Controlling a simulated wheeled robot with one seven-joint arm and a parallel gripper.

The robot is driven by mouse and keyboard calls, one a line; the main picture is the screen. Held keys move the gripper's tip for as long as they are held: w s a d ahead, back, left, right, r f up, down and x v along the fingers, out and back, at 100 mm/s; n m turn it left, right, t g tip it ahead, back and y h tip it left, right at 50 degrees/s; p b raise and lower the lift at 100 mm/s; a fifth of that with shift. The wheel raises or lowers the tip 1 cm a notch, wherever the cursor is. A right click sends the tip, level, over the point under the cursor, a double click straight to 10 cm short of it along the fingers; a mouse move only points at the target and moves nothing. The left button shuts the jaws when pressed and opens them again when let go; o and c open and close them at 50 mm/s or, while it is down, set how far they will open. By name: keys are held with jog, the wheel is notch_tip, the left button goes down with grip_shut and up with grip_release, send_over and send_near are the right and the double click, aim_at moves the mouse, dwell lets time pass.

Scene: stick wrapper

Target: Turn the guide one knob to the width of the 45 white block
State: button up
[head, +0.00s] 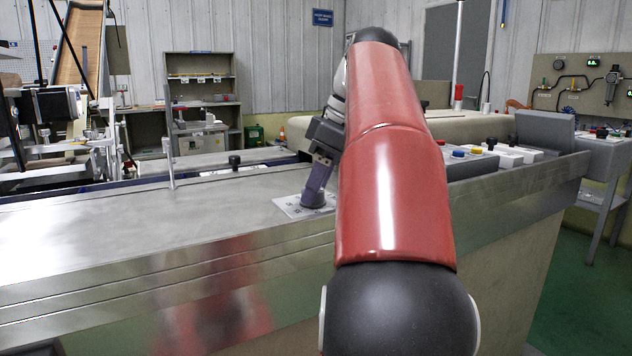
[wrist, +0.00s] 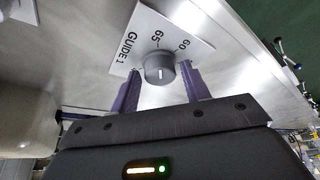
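The guide one knob (wrist: 160,67) is a round grey knob with a short white mark. It sits on a white plate (wrist: 199,24) lettered "GUIDE 1", with "65" and "60" readable; other markings are hidden. In the head view the plate (head: 285,206) lies on the metal table top, and the knob (head: 313,200) is at the fingers' tips. My gripper (wrist: 160,70) points at the knob, its two purple fingers one on each side, with narrow gaps seeming to show. The fingers also show in the head view (head: 315,188). I cannot identify a 45 white block.
A button panel (head: 490,157) and a grey upright box (head: 545,131) are at the right. The table top's left part is clear.

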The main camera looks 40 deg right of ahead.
jog(key=c, duration=0.7)
